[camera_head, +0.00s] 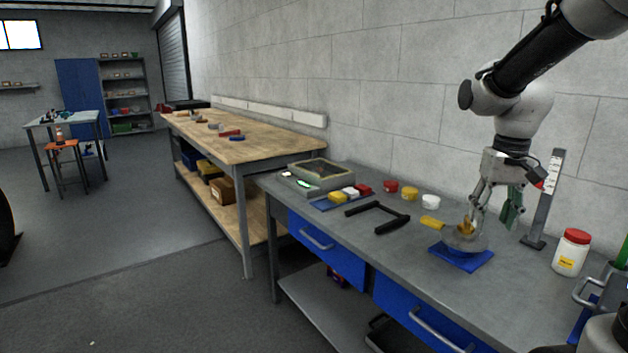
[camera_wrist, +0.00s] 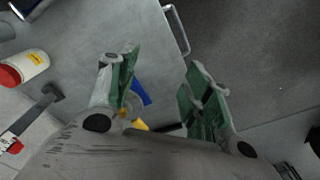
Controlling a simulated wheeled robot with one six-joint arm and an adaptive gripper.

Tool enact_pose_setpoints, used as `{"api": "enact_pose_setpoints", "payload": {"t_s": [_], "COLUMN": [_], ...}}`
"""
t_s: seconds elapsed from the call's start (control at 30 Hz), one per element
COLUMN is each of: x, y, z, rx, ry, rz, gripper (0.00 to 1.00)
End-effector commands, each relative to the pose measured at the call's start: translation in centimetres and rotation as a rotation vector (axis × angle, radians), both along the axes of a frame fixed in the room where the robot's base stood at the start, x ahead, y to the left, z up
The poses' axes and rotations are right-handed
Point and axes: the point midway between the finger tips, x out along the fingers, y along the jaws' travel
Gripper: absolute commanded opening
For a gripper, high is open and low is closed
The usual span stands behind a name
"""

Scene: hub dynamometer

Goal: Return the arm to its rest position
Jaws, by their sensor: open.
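My gripper (camera_head: 495,210) hangs from my arm over the right part of the grey workbench (camera_head: 385,258). Its fingers point down and stand apart, with nothing between them. In the wrist view the green-padded fingers of my gripper (camera_wrist: 162,90) are spread. In the head view a grey round part (camera_head: 462,243) with a yellow piece (camera_head: 467,226) sits on a blue mat (camera_head: 462,259) just left of and below the fingers. In the wrist view the blue mat (camera_wrist: 142,94) is partly hidden behind the left finger. I cannot tell the exact height of the fingers above the bench.
A white jar with a red lid (camera_head: 571,253) and an upright grey post (camera_head: 543,205) stand to the right. A black handle-shaped frame (camera_head: 384,215), small coloured parts and a grey box (camera_head: 318,178) lie leftward. A block wall rises behind the bench.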

Motion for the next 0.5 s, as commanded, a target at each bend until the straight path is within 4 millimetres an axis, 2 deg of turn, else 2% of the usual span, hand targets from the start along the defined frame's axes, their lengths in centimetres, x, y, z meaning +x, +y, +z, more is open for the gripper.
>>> {"api": "enact_pose_setpoints", "payload": {"t_s": [0.03,0.1,0.2,0.3,0.4,0.5], "x": [-2.7,-6.2,-10.6,-13.9,-15.6,-16.0], "y": [0.1,0.3,0.4,0.5,0.6,0.7], "z": [0.6,0.8,0.9,1.0,1.6,2.9], "rx": [-0.002,-0.008,-0.013,-0.016,-0.021,-0.024], "ry": [-0.027,-0.060,-0.113,-0.171,-0.236,-0.300], "rz": [0.048,0.102,0.126,0.126,0.128,0.129], "gripper": [0.50,0.50,0.50,0.50,0.50,0.50]}}
